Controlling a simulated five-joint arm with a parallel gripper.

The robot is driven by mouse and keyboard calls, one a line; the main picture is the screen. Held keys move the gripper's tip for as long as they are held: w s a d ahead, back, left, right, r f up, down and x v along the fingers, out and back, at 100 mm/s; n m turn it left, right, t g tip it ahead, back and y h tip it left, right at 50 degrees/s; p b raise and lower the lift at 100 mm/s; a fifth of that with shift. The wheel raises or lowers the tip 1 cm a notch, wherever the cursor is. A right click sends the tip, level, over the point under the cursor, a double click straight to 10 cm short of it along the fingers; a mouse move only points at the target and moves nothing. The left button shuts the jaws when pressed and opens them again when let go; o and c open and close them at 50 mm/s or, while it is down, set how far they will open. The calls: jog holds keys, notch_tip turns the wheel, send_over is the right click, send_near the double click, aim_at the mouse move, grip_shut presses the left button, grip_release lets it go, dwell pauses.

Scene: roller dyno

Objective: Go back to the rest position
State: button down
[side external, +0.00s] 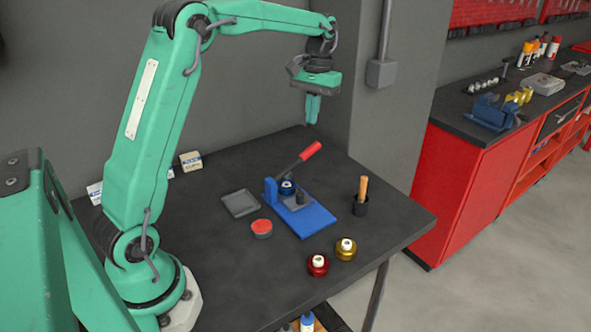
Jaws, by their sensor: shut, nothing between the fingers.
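My gripper (313,108) is shut and empty. It points down, high above the back of the dark table (205,268), clear of everything on it. Below it on the table is a blue fixture (305,220) with a red-handled lever (310,151) tilted up to the right. A blue round part (287,188) sits at the fixture's left end.
Near the fixture are a grey tray (240,204), a red-topped round tin (261,228), a red part (317,264), a gold part (346,249) and a black cup (360,207) with a wooden handle. Small boxes (190,161) lie at the back left. A wall pillar (385,120) stands behind.

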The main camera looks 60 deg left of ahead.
jog(key=s+d+r+m+t, duration=0.1)
jog(key=s+d+r+t, duration=0.1)
jog(key=s+d+r, duration=0.35)
jog(key=s+d+f+m+t, duration=0.1)
jog(key=s+d+m+t, duration=0.1)
jog(key=s, duration=0.7)
jog(key=s+d+f+m+t, duration=0.2)
jog(key=s+d, duration=0.3)
jog(key=s, duration=0.5)
jog(key=shift+s+d+f+t, duration=0.15)
jog(key=shift+d+f+t, duration=0.1)
jog(key=shift+t, duration=0.25)
